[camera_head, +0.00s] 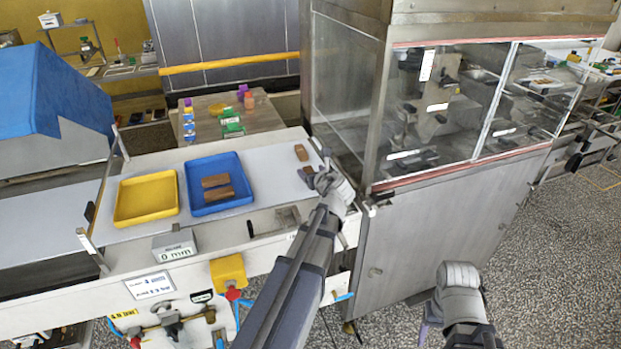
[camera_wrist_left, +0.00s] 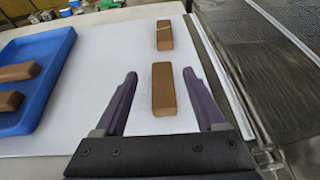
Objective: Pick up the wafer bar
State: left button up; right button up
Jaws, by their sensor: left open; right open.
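Two brown bars lie on the white belt. The near bar (camera_wrist_left: 164,92) lies lengthwise between the spread fingers of my left gripper (camera_wrist_left: 160,76) in the left wrist view, with gaps on both sides. The far bar (camera_wrist_left: 164,36) lies beyond the fingertips and has a pale line across it. In the head view the far bar (camera_head: 301,152) shows clear. The near bar is partly hidden by my left gripper (camera_head: 313,176), which is open over the belt's right end. I cannot tell which is the wafer bar. My right gripper (camera_head: 430,316) is low at right, off the belt and empty.
A blue tray (camera_head: 234,165) with two brown bars stands left of my left gripper, beside an empty yellow tray (camera_head: 122,205). A glazed steel machine (camera_head: 440,235) stands close on the right. A wire mesh (camera_wrist_left: 240,45) runs beside the belt's right edge.

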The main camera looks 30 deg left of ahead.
aim_at(308, 168)
pick_arm(q)
jog(key=b+x, duration=0.1)
jog(key=x, duration=0.1)
jog(key=b+x, duration=0.1)
jog(key=x, duration=0.1)
jog(key=shift+w+d+f, duration=0.1)
jog(key=shift+w+f, duration=0.05)
jog(key=shift+f, duration=0.15)
jog(key=shift+w+a+f, duration=0.1)
jog(key=shift+w+a, duration=0.2)
jog(key=shift+a, duration=0.1)
jog(key=shift+s, duration=0.1)
jog(key=c, duration=1.1)
